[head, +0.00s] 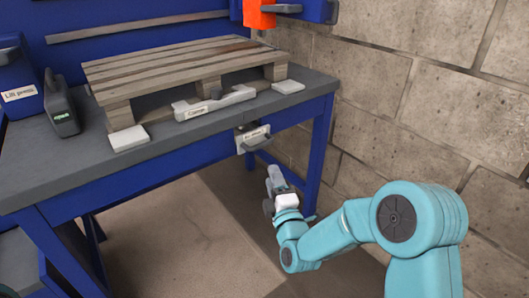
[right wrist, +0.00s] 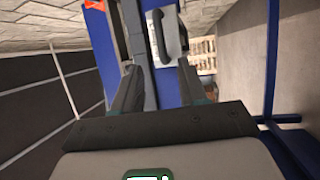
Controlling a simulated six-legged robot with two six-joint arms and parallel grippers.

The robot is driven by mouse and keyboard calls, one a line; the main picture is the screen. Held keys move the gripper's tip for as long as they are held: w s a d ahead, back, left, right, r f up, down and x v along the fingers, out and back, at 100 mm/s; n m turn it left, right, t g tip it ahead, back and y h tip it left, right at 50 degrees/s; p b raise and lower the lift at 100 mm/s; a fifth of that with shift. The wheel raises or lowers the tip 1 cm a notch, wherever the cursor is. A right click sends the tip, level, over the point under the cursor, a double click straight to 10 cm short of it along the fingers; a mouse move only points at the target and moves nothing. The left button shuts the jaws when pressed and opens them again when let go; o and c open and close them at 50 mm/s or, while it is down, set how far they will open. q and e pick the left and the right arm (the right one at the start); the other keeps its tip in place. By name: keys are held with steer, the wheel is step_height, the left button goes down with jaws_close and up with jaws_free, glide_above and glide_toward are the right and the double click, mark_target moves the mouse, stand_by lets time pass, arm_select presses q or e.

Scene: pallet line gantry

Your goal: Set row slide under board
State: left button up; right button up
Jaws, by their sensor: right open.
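A wooden pallet with several top boards (head: 180,68) lies on the grey bench top. A small labelled slide plate with a dark bar handle (head: 252,137) sits at the bench's front edge, below the pallet's right part; its label is too small to read surely. My right gripper (head: 273,178) is below and slightly right of this plate, pointing up, open and empty. In the right wrist view, the handle (right wrist: 167,36) shows ahead of the open fingers (right wrist: 158,72), apart from them. My left gripper is out of view.
A pale labelled bar (head: 214,102) lies at the pallet's front, with white pads (head: 129,138) (head: 288,87) near its corners. A blue labelled press (head: 18,80) and a dark handheld unit (head: 61,105) stand left. A block wall (head: 400,90) rises right. The floor before the bench is clear.

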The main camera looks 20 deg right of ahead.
steer(key=w+r+b, duration=0.1)
steer(key=w+r, duration=0.1)
steer(key=w, duration=1)
steer(key=shift+d, duration=0.35)
jaws_close()
